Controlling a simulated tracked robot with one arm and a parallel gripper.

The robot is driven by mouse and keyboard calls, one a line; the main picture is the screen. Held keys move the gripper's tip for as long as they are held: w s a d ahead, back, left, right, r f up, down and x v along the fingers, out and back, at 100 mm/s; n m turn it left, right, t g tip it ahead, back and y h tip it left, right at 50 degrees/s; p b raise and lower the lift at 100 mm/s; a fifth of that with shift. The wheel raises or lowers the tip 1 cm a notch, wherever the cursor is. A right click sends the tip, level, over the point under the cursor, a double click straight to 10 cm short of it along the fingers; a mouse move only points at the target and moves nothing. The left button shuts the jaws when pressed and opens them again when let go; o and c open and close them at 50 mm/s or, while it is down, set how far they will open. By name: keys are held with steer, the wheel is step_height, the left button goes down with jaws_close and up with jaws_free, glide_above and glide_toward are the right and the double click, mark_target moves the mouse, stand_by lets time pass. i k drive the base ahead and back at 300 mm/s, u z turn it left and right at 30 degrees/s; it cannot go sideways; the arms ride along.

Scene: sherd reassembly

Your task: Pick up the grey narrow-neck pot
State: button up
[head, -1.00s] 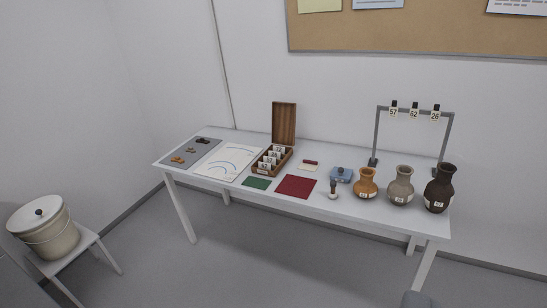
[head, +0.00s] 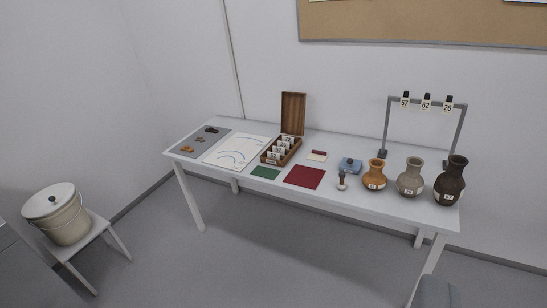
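The grey narrow-neck pot (head: 410,178) stands upright near the right end of the white table (head: 330,203). It has a small white label low on its front. An orange-brown pot (head: 375,176) stands to its left and a dark brown, taller pot (head: 449,182) to its right, with small gaps between them. My gripper's fingers cannot be made out. A grey piece at the bottom right edge may be part of my own body. The table is some way off.
A grey frame with numbered tags (head: 427,102) stands behind the pots. A stamp-like tool (head: 342,181), a blue item (head: 350,165), a red mat (head: 305,177) and an open wooden box (head: 281,150) lie leftward. A lidded bucket (head: 63,217) sits on a stool at left. The floor in front is clear.

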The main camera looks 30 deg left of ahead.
mark_target(409, 183)
steer(key=k, duration=0.5)
steer(key=u, duration=0.8)
steer(key=i, duration=1.25)
steer(key=u, duration=0.35)
steer(key=i, duration=1.5)
steer(key=z, duration=0.8)
steer(key=i, duration=0.7)
steer(key=z, duration=0.4)
steer(key=k, duration=0.85)
